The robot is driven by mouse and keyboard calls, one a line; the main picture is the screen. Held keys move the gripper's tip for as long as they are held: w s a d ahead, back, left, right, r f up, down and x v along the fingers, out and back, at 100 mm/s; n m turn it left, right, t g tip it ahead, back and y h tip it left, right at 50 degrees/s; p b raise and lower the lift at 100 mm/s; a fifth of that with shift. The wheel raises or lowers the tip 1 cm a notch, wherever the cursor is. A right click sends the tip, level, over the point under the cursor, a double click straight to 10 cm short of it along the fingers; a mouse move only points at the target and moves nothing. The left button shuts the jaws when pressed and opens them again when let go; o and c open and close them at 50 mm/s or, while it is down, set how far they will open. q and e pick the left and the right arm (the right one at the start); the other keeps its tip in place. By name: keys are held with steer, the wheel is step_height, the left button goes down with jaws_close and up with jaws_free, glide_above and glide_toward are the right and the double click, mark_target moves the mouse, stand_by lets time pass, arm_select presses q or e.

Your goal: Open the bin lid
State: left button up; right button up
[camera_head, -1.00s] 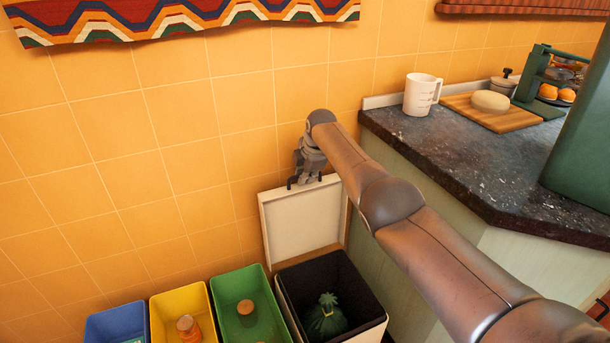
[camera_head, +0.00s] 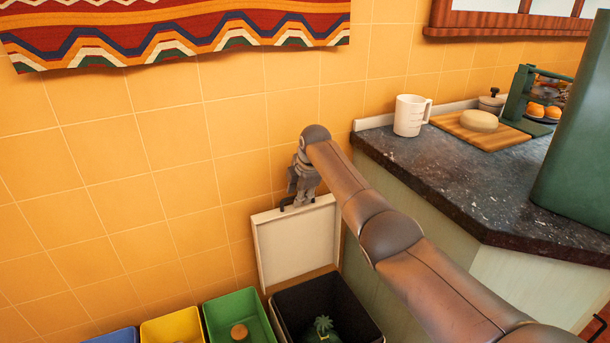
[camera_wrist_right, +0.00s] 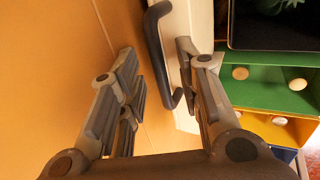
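The white bin lid (camera_head: 295,247) stands upright, swung open against the tiled wall behind the bin. The bin (camera_head: 283,322) has a dark inside with a green tied bag (camera_head: 322,328) in it; the picture's lower edge cuts it off. My right gripper (camera_head: 297,205) is at the lid's top edge. In the right wrist view my right gripper (camera_wrist_right: 160,85) has its fingers apart. A dark handle (camera_wrist_right: 154,40) on the lid (camera_wrist_right: 190,22) lies between them, nearer the right finger; I cannot tell whether they touch. My left gripper is not in view.
Green (camera_head: 231,301), yellow (camera_head: 174,325) and blue (camera_head: 116,337) open boxes stand left of the bin. The dark counter (camera_head: 450,185) on the right bears a white mug (camera_head: 409,116) and a cutting board (camera_head: 508,136). The wall is close behind my right gripper.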

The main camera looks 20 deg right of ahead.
steer(key=v, duration=1)
steer(key=s+a+f+m, duration=0.35)
steer(key=s+f, duration=0.55)
steer(key=f, duration=0.3)
steer(key=s+a+f+m, duration=0.3)
steer(key=s+a+f, duration=0.1)
steer(key=s+f, duration=0.6)
steer(key=s+a+f+m+g, duration=0.2)
steer(key=s+m, duration=0.8)
steer(key=s, duration=1.8)
steer(key=s+f, duration=0.2)
steer(key=f, duration=1.4)
steer(key=s+f, duration=0.3)
steer(key=f, duration=1.3)
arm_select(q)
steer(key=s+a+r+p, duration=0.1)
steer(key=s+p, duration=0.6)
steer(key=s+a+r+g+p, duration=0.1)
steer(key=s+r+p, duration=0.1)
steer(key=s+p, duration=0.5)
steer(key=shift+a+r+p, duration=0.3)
arm_select(e)
steer(key=s+d+r+g, duration=0.1)
steer(key=s+r, duration=0.1)
steer(key=s, duration=0.4)
steer(key=s+d+r, duration=0.1)
steer(key=s+d, duration=0.1)
steer(key=s, duration=0.5)
steer(key=shift+s+r+g, duration=0.15)
steer(key=shift+r+g, duration=0.25)
